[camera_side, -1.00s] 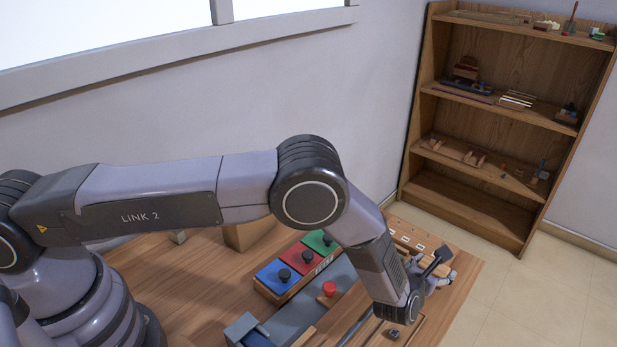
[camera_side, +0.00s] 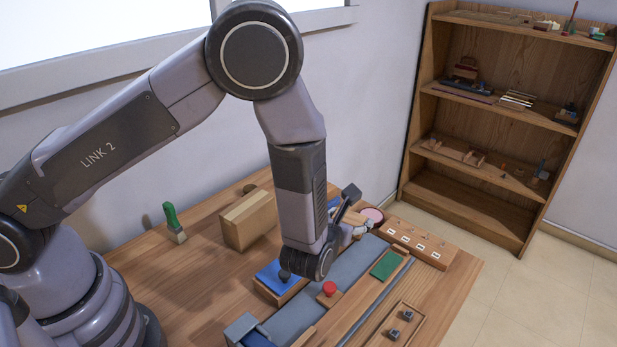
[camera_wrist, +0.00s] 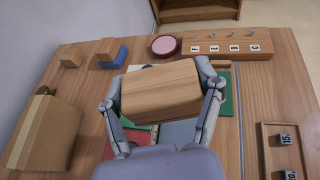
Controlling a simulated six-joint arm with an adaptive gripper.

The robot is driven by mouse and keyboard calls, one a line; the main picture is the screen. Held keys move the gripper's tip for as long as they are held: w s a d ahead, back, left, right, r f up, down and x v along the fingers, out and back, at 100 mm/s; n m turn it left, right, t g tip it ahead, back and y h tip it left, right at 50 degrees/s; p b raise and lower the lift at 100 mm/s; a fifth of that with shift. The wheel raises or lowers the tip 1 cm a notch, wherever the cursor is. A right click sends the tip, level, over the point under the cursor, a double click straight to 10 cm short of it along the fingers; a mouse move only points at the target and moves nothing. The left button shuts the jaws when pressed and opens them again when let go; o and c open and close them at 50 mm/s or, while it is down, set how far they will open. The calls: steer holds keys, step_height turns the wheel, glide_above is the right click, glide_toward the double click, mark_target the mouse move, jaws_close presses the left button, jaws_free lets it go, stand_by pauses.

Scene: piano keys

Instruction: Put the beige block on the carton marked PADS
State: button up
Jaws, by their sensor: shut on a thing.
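My gripper (camera_wrist: 161,100) is shut on the beige block (camera_wrist: 160,88), a wood-grained block gripped at its two sides in the wrist view. The block is held above the coloured panels. In the side view my gripper (camera_side: 345,215) is partly behind my wrist, and the block is mostly hidden there. A brown carton (camera_side: 249,219) stands on the table to the left of my gripper, apart from it. It also shows at the left of the wrist view (camera_wrist: 45,135). I can read no marking on it in these frames.
A green-handled brush (camera_side: 173,222) stands left of the carton. A round pink-topped thing (camera_wrist: 164,45) and a board with labelled hooks (camera_wrist: 228,44) lie at the back. A blue holder (camera_wrist: 113,57) is near the back left. A tray of weights (camera_wrist: 284,150) lies right.

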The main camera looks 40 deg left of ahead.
steer(key=a+r+n+g+y, duration=0.25)
steer(key=a+n+y, duration=0.35)
steer(key=a, duration=0.9)
steer(key=r+n+g+y, duration=0.1)
steer(key=n+g+y, duration=0.2)
steer(key=n+g, duration=0.15)
glide_above(246, 202)
steer(key=shift+g, duration=0.5)
step_height(246, 202, down, 7)
steer(key=shift+f, duration=0.45)
steer(key=shift+f, duration=0.1)
steer(key=o, duration=1.1)
steer(key=shift+o, duration=0.2)
